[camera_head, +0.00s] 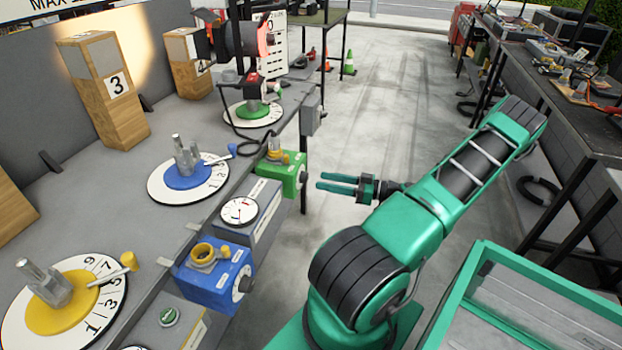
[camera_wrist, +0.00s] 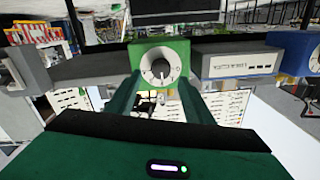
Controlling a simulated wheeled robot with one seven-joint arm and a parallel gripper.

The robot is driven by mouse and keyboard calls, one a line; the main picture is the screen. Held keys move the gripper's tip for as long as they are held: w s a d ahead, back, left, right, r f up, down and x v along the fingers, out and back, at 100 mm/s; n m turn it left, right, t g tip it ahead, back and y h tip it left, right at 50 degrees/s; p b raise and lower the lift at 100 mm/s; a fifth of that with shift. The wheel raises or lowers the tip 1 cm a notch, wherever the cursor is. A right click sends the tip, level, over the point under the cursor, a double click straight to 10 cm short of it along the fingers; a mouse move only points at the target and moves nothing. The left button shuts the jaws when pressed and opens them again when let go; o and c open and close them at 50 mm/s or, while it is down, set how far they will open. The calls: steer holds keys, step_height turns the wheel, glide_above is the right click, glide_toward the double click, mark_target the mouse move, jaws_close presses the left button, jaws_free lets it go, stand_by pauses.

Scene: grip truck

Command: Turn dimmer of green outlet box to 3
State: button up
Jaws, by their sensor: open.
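The green outlet box (camera_head: 291,184) is fixed at the bench's front edge, and its dimmer (camera_head: 303,177) faces my arm. In the wrist view the green box (camera_wrist: 143,50) is straight ahead. Its dimmer (camera_wrist: 160,67) has a white round dial with a grey knob at the centre; the setting is too small to read. My gripper (camera_head: 320,180) is open and empty, pointing at the dimmer from a short distance. In the wrist view my gripper (camera_wrist: 160,82) has one finger to each side of the dial, with the knob between them in the picture.
A grey box with a gauge (camera_head: 240,211) and a blue outlet box (camera_head: 214,287) stand nearer along the bench edge. Numbered discs with blue (camera_head: 187,180), yellow (camera_head: 62,310) and green centres lie on the bench. The floor (camera_head: 370,90) beyond my gripper is clear.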

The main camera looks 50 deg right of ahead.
mark_target(304, 177)
steer(key=shift+x, duration=2.8)
